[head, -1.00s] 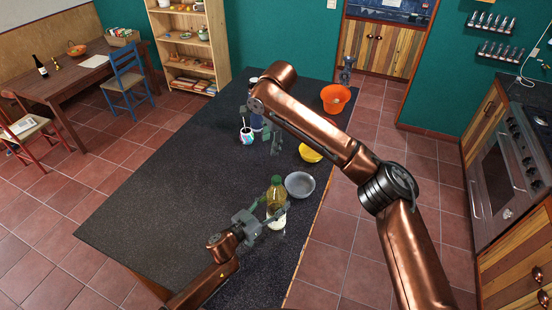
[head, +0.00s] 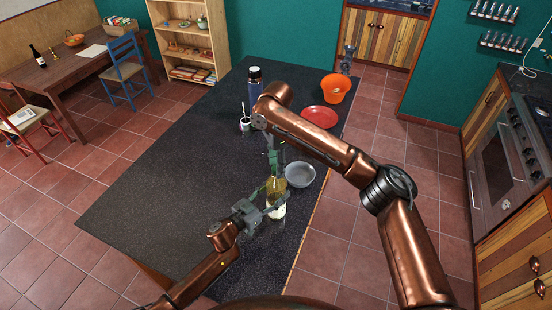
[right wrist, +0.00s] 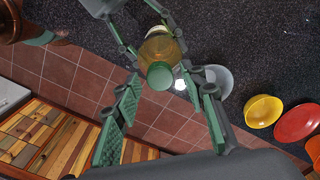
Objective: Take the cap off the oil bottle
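The oil bottle (head: 275,196) stands upright on the dark worktop, with yellow-green oil and a pale label. Its green cap (right wrist: 160,76) shows clearly in the right wrist view. My left gripper (head: 270,205) is shut around the bottle's body; its fingers also flank the bottle in the right wrist view. My right gripper (head: 272,165) is just above the bottle top in the head view. In the right wrist view its green-padded fingers (right wrist: 165,88) are spread, one on each side of the cap, with gaps. The cap is mostly hidden in the head view.
A grey bowl (head: 299,175) stands close right of the bottle. Farther back are a red plate (head: 320,116), an orange pot (head: 335,88), a dark blue bottle (head: 255,85) and a small cup (head: 245,125). A yellow bowl (right wrist: 263,110) shows in the wrist view. The worktop's left side is clear.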

